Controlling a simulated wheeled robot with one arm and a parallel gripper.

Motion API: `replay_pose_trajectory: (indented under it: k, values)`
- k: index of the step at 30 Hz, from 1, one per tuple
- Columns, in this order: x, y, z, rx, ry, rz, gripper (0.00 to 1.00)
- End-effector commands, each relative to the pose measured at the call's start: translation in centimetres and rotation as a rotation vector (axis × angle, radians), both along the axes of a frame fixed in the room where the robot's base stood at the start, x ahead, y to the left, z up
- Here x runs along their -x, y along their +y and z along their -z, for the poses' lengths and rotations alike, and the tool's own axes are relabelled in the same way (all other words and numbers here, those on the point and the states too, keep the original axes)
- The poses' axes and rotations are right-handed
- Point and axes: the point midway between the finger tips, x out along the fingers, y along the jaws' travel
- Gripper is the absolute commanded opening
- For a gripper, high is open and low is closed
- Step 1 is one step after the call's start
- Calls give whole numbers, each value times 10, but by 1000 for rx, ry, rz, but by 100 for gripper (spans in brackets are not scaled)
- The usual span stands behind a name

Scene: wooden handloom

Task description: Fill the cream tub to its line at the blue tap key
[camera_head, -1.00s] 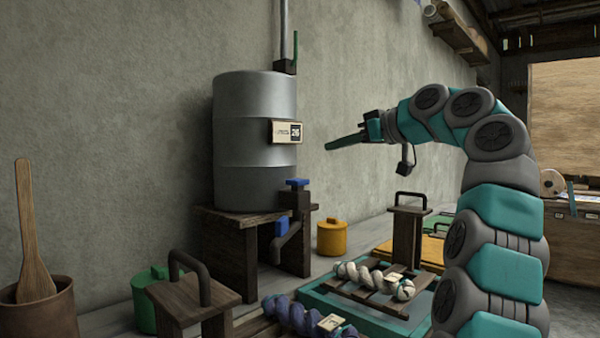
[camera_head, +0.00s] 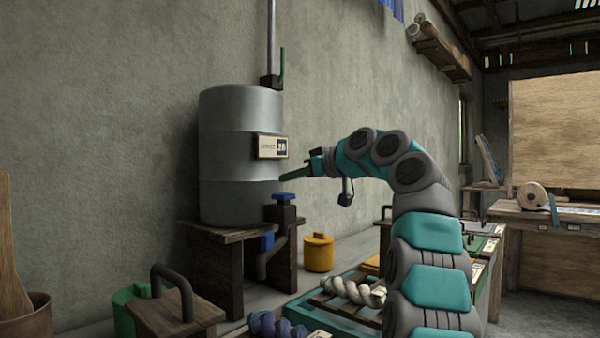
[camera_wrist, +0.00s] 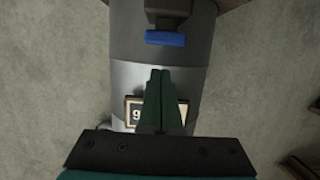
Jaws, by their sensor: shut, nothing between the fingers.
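The blue tap key (camera_head: 284,197) sits on top of a dark tap block at the front of a grey metal drum (camera_head: 240,150). In the wrist view the blue key (camera_wrist: 166,39) shows beyond my fingertips. My gripper (camera_head: 283,178) is shut and empty, just above the blue key and close to the drum's side; it also shows in the wrist view (camera_wrist: 160,75). A gap shows between the fingertips and the key. A blue fitting (camera_head: 267,240) and dark spout (camera_head: 268,262) hang below the tap. I cannot make out a cream tub in these frames.
The drum stands on a wooden stand (camera_head: 215,255) and bears a numbered tag (camera_head: 272,146). A yellow lidded tub (camera_head: 319,252) stands right of it. A green tub (camera_head: 127,310) and a wooden block with handle (camera_head: 178,310) are in front. Yarn skeins (camera_head: 353,291) lie at right.

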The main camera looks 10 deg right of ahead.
Motion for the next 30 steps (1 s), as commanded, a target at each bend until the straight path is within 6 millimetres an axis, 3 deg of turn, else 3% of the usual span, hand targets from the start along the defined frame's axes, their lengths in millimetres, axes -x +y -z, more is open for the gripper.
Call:
replay_pose_trajectory:
  k: [1,9,22,30]
  values:
    - [1,0,10,-1,0,0,0]
    - [1,0,22,0,0,-1,0]
    - [1,0,24,0,0,-1,0]
    - [1,0,46,-1,-2,-1,0]
